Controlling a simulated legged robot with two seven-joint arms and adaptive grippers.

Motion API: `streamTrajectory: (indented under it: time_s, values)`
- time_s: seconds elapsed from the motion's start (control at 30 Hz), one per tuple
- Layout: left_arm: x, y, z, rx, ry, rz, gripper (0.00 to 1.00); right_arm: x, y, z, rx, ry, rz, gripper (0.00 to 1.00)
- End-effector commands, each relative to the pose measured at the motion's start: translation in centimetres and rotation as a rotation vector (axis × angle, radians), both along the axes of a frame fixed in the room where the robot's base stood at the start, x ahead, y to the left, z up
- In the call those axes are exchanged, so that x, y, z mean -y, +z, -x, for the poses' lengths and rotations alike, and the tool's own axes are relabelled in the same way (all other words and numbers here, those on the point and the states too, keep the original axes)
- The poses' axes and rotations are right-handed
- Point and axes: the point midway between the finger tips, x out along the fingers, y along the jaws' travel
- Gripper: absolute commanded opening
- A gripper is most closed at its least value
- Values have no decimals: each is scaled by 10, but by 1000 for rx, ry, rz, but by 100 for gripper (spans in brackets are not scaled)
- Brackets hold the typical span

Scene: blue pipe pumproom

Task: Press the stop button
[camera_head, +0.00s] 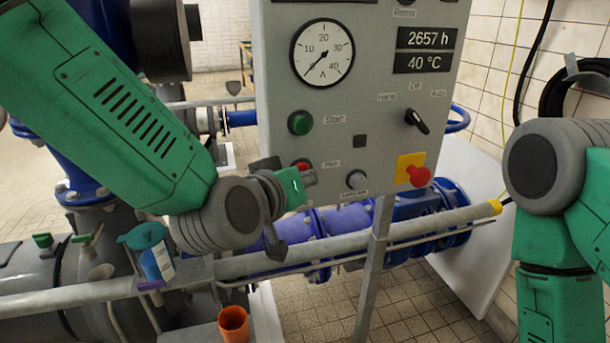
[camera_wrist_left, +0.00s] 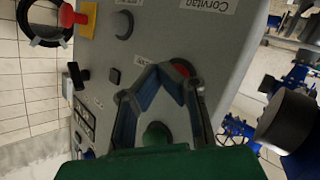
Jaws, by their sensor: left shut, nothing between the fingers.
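The grey control panel (camera_head: 385,150) carries a green button (camera_head: 300,122) with a red button (camera_head: 301,164) below it. The red button is partly hidden behind my left gripper (camera_head: 303,179), which is in front of the panel's lower left part. In the left wrist view the red button (camera_wrist_left: 183,67) lies just right of the fingertips of my left gripper (camera_wrist_left: 163,67). The fingers are shut and empty. The green button (camera_wrist_left: 156,134) shows between the finger links. I cannot tell whether the fingertips touch the panel. My right gripper is out of view.
A red mushroom button (camera_head: 419,176) on a yellow plate, a pale round button (camera_head: 356,180) and a black rotary switch (camera_head: 416,121) are also on the panel. A grey rail (camera_head: 330,245) runs below it. An orange cup (camera_head: 233,324) and a blue-white bottle (camera_head: 155,260) are lower left.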

Motion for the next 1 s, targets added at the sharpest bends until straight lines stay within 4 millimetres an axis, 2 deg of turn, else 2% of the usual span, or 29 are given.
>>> streamTrajectory:
  time_s: [0.27,0.8,1.0]
  values:
    - [0,0,1,1,1,0,0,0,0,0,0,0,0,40]
    - [17,0,50,0,-1,-2,0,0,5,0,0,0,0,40]
    - [19,0,57,0,0,-1,0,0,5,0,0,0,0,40]
